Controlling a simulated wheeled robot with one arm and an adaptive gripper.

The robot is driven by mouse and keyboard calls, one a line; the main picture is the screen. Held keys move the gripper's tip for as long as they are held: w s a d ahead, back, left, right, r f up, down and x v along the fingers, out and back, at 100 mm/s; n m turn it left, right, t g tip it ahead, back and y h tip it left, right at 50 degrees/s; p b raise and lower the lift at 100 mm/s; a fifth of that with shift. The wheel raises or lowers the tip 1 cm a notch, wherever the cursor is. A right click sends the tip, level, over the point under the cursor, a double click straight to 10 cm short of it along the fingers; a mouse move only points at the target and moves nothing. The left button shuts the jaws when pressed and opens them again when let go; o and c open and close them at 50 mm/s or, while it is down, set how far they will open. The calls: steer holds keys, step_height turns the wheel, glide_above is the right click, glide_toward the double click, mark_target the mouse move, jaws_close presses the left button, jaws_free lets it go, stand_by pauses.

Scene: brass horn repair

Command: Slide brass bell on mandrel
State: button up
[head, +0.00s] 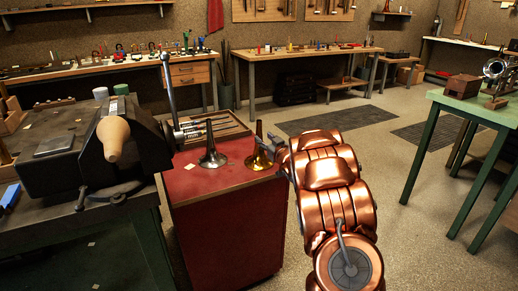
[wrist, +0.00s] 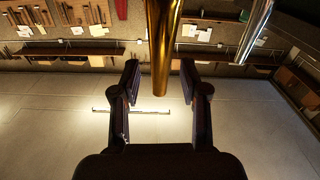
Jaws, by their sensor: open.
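The brass bell (head: 259,160) stands upright, flare down, on the red cart top, near its right edge. Its narrow brass stem (wrist: 163,45) also shows in the wrist view, ending near the gap between my fingers. My gripper (wrist: 160,80) is open, with one finger on each side of the stem's line; I see no finger touching it. In the head view my gripper (head: 276,147) is small and partly hidden, close beside the bell's right side. A tan, rounded cone (head: 114,136), apparently the mandrel, sticks out of the dark vise on the left bench.
A silver bell (head: 212,155) stands left of the brass one; it also shows in the wrist view (wrist: 256,28). A tray of tools (head: 230,126) lies behind them on the red cart (head: 205,187). A vise lever (head: 169,85) rises between bench and cart.

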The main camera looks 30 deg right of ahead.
mark_target(261, 138)
steer(key=shift+w+d+f, duration=0.1)
steer(key=shift+w+f, duration=0.05)
steer(key=shift+w, duration=0.8)
steer(key=shift+w+d+f, duration=0.1)
steer(key=shift+w+f, duration=0.05)
steer(key=shift+w, duration=0.8)
steer(key=shift+w+d+f, duration=0.1)
steer(key=shift+w+f, duration=0.05)
steer(key=shift+w, duration=1.45)
jaws_close()
